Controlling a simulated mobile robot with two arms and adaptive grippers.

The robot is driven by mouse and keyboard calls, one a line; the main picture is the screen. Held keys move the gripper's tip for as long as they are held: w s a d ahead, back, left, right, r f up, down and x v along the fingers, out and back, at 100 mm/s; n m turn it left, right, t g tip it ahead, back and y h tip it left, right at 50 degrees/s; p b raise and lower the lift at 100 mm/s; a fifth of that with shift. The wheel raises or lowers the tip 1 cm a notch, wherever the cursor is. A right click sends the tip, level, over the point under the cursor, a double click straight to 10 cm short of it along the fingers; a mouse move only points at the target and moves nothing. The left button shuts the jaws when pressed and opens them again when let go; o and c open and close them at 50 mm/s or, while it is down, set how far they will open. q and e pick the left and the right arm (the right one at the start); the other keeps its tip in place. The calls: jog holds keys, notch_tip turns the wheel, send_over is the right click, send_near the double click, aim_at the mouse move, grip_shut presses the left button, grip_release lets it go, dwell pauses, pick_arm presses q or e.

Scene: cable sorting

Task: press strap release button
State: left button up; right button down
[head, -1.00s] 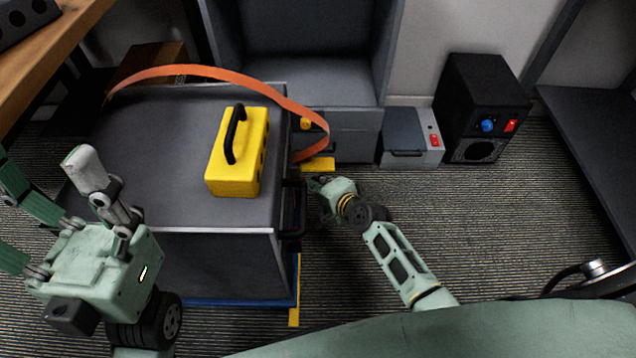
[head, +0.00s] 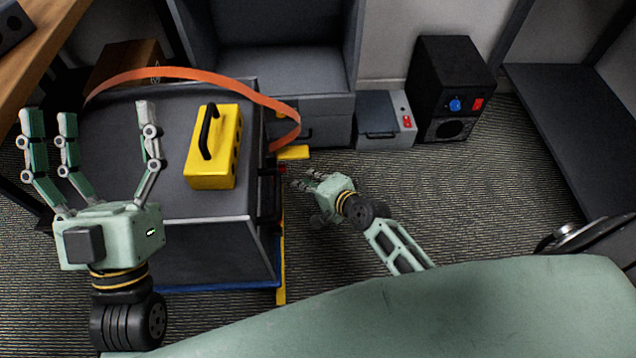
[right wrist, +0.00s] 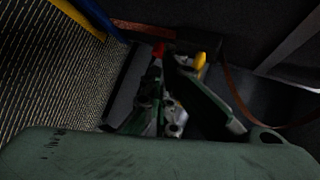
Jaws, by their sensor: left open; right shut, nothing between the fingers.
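The orange strap (head: 190,73) arches over a dark grey case (head: 110,150) and hangs down its right side. A small red part (head: 283,170), possibly the release button, shows on that side; the right wrist view also shows a red part (right wrist: 158,50) just past the fingers. My right gripper (head: 298,180) is shut and empty beside the case's right side, its fingertips close to the red part; I cannot tell whether they touch. My left gripper (head: 95,118) is open and empty, fingers spread upward over the case's left part.
A yellow box with a black handle (head: 222,150) stands on the case. A grey box with red switches (head: 385,120) and a black speaker-like unit (head: 450,90) stand at the back. A dark shelf (head: 580,120) is at right. Carpet (head: 450,200) right of my right gripper is clear.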

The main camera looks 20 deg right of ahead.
pick_arm(q)
jog(key=w+f+g+y+p, duration=0.1)
jog(key=w+f+g, duration=0.3)
jog(key=f, duration=0.4)
jog(key=shift+g+y, duration=0.4)
jog(key=shift+g, duration=0.1)
pick_arm(e)
jog(key=shift+v, duration=2.35)
jog(key=shift+d, duration=0.1)
